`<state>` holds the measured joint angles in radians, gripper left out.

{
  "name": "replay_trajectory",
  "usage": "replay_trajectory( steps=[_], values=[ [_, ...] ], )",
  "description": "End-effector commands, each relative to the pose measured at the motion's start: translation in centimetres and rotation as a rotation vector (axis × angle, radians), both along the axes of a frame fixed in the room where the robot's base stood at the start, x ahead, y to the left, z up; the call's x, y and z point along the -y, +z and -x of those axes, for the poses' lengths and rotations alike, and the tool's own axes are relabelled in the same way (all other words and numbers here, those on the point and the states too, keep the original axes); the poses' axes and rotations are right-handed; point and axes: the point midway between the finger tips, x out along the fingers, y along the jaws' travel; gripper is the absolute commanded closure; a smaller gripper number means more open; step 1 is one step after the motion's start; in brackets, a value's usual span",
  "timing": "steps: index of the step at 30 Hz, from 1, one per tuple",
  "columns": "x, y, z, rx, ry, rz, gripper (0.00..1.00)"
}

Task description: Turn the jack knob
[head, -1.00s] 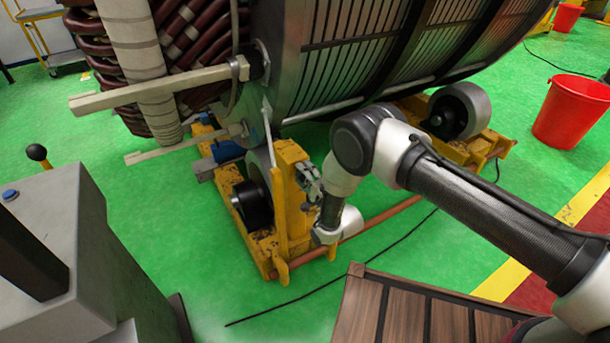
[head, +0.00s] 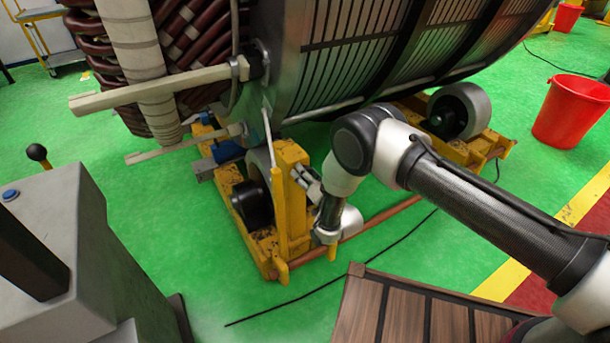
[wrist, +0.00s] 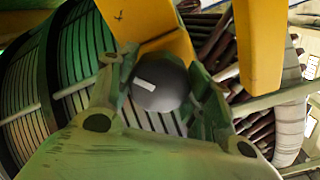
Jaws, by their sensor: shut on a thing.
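The jack knob (wrist: 160,84) is a dark grey round knob with a white mark, seen in the middle of the wrist view. My gripper (wrist: 160,92) has one finger on each side of the knob and is shut on it. In the head view my gripper (head: 306,183) reaches the right side of the yellow jack frame (head: 290,205), low beside the big cylinder. The knob itself is hidden in the head view by the gripper and the frame.
The large slatted stator (head: 370,45) rests above the yellow frame and its rollers (head: 460,110). A yellow post (wrist: 260,45) stands close to the gripper. A copper-coloured bar (head: 385,214) runs low behind my wrist. A wooden platform (head: 410,310) and red bucket (head: 572,112) are at right.

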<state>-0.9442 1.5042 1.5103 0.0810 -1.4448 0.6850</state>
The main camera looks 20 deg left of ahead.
Motion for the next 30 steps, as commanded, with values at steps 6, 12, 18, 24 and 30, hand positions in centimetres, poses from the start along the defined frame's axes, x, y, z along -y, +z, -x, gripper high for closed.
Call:
replay_trajectory(
  steps=[6,12,18,24,30],
  values=[
    [-0.06,-0.11,0.09,0.153,0.003,0.134,0.74],
    [-0.04,-0.12,0.08,0.297,0.003,0.257,0.74],
    [-0.04,-0.14,0.07,0.442,0.003,0.381,0.74],
    [-0.01,-0.15,0.06,0.586,0.003,0.504,0.74],
    [0.00,-0.16,0.06,0.731,0.003,0.627,0.74]
  ],
)
